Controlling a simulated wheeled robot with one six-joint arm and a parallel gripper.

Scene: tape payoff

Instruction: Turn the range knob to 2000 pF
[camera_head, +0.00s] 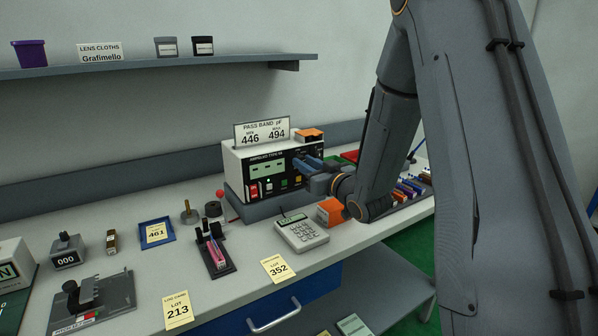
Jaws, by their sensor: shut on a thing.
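The meter (248,168), a white box with a black front panel, stands on a grey base on the bench. Its panel has a green-lit display (267,170) and several coloured buttons below. My gripper (301,164) reaches in from the right, with its fingers against the right part of the panel. It is shut on the range knob there. The fingers hide the knob, so its pointer and the range marks cannot be read. The display digits are too small to read.
A sign (262,132) reading 446 and 494 stands on the meter. Lot cards lie near the bench edge. My arm covers much of the right side.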

